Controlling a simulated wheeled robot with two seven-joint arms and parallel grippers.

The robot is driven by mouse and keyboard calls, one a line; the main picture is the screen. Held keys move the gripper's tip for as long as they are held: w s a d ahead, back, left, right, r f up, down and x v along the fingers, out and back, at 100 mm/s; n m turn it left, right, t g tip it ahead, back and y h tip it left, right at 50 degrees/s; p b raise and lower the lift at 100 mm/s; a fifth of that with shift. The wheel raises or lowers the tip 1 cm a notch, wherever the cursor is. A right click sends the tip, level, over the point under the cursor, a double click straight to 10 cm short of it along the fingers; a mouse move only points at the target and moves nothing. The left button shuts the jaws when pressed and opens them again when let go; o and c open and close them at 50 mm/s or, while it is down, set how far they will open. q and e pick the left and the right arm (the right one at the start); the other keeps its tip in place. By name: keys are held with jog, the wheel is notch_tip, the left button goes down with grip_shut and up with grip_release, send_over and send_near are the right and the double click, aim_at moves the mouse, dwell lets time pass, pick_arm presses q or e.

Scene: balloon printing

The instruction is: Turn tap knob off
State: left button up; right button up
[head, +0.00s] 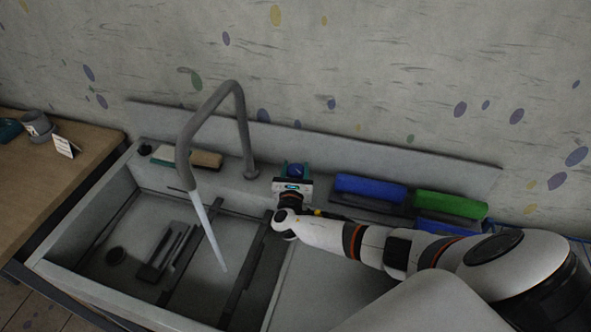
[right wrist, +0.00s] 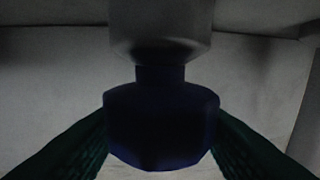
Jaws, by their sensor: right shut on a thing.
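The blue tap knob (head: 295,170) stands on the sink's back ledge, right of the tall grey tap (head: 240,110). A pale stream of water (head: 209,230) comes from the tap's spout into the basin. My right gripper (head: 295,168) is at the knob, with a teal finger on each side of it. In the right wrist view the dark blue knob (right wrist: 160,125) sits between the two green fingers, which press on its sides, below a grey stem (right wrist: 160,35). My right gripper is shut on it. My left gripper is not in view.
The sink basin (head: 80,285) lies at the left with dark slotted parts in it. Blue (head: 368,188) and green (head: 450,205) objects lie on the ledge at the right. A brush-like block (head: 207,159) is left of the tap. A wooden table (head: 50,180) stands far left.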

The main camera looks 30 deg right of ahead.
jog(key=m+g+h, duration=0.1)
jog(key=m+g+h+b, duration=0.1)
jog(key=g, duration=0.1)
jog(key=m+g+h+b, duration=0.1)
jog(key=shift+f+m+g+h, duration=0.25)
jog(key=shift+m+g+h, duration=0.05)
jog(key=shift+m+h, duration=0.1)
jog(key=m+g+h+b, duration=0.1)
jog(key=m+g+b, duration=0.2)
jog(key=g+b, duration=0.1)
jog(key=m+g+h+b, duration=0.1)
jog(key=m+g+b, duration=0.2)
jog(key=g+b, duration=0.1)
jog(key=shift+g+h, duration=0.3)
jog(key=shift+g, duration=0.3)
jog(key=shift+r+m+g+b, duration=0.25)
jog(key=shift+m+g+b, duration=0.35)
jog(key=shift+g+b, duration=0.3)
jog(key=o, duration=1)
jog(key=shift+c, duration=0.2)
